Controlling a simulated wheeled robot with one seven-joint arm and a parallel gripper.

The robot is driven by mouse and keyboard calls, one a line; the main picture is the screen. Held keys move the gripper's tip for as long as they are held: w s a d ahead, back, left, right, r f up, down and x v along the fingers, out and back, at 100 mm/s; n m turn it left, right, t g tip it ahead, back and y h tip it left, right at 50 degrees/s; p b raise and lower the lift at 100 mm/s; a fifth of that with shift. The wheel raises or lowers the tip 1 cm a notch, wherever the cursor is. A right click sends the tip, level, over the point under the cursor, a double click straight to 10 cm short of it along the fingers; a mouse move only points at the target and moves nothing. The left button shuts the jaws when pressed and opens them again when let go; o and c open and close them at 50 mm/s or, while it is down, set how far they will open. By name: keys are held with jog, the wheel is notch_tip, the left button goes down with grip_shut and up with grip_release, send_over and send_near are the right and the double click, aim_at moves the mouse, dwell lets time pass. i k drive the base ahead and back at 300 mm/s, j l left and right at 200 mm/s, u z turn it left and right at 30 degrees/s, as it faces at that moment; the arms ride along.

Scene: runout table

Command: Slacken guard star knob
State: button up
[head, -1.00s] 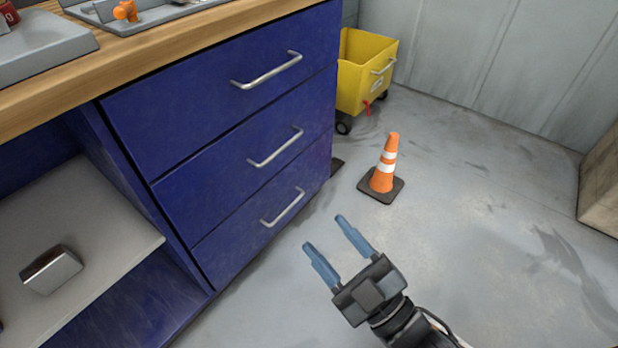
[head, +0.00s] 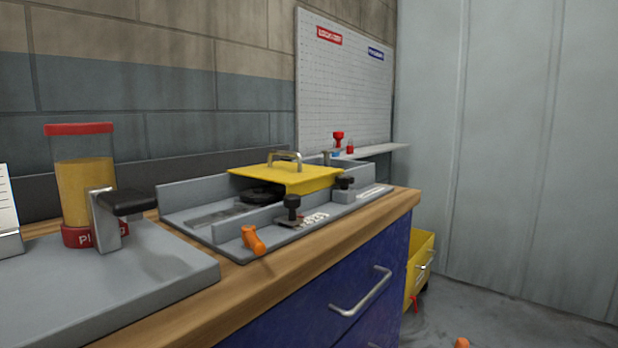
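A grey fixture (head: 225,245) with raised walls stands on the wooden bench top. A yellow guard (head: 310,178) with a metal handle covers its back part. A black knob (head: 345,182) sits beside the guard's right front corner. Another black knob (head: 292,202) stands upright on a post nearer the front. An orange handle (head: 253,239) sticks out at the fixture's front edge. I cannot tell from this distance which knob is the guard's star knob. My gripper is out of the head view now.
A shelf (head: 385,152) with small red items is behind. A yellow bin (head: 418,265) stands past the blue drawers (head: 340,300).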

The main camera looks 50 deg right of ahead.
aim_at(345, 180)
jog(key=i+j+z, duration=0.1)
jog(key=z, duration=0.25)
jog(key=i+j+z, duration=0.2)
jog(key=z, duration=0.2)
jog(key=i+j+z, duration=0.1)
jog(key=z, duration=0.25)
jog(key=j, duration=0.1)
